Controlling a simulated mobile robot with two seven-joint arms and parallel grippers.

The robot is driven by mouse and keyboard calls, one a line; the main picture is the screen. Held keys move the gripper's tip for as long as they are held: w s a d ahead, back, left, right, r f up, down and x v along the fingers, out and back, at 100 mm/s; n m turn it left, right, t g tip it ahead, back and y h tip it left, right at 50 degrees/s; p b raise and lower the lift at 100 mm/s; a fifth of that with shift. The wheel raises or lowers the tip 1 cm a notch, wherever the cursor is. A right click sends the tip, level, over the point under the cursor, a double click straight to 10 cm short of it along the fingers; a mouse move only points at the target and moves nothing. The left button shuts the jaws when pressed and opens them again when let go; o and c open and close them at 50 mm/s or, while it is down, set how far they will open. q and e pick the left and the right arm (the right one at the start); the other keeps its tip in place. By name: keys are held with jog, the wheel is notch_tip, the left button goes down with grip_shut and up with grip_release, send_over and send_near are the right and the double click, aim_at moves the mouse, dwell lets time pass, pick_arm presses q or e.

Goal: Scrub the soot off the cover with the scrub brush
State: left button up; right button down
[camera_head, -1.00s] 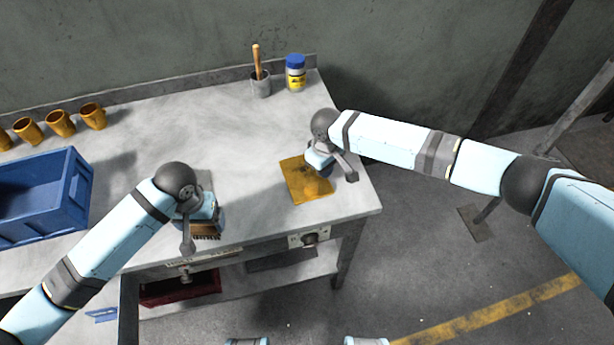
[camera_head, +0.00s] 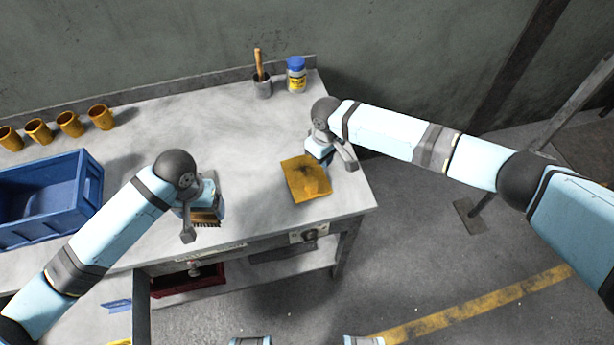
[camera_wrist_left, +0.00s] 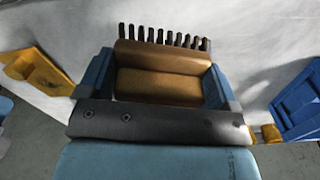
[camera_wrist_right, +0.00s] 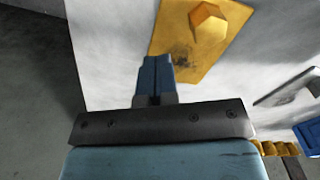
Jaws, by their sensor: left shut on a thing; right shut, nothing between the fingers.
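The cover (camera_head: 300,187) is a flat orange-yellow plate with a raised knob, lying near the bench's right front corner. A dark soot smudge shows on it in the right wrist view (camera_wrist_right: 182,57). My left gripper (camera_head: 205,202) is shut on the scrub brush (camera_head: 206,219), left of the cover and apart from it. In the left wrist view the brush's brown body (camera_wrist_left: 160,87) sits between the fingers, with dark bristles beyond. My right gripper (camera_wrist_right: 155,75) is shut and empty at the cover's edge; whether it touches is unclear.
A blue crate (camera_head: 85,208) stands at the bench's left, with several orange mugs (camera_head: 70,124) behind it. A grey pot with a wooden handle (camera_head: 262,85) and a blue-capped jar (camera_head: 296,76) stand at the back. The bench middle is clear. An open drawer (camera_head: 142,300) juts out front.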

jog(key=shift+r, duration=0.15)
pick_arm(q)
jog(key=shift+f+b, duration=0.4)
jog(key=shift+b, duration=0.05)
pick_arm(e)
notch_tip(320, 180, up, 12)
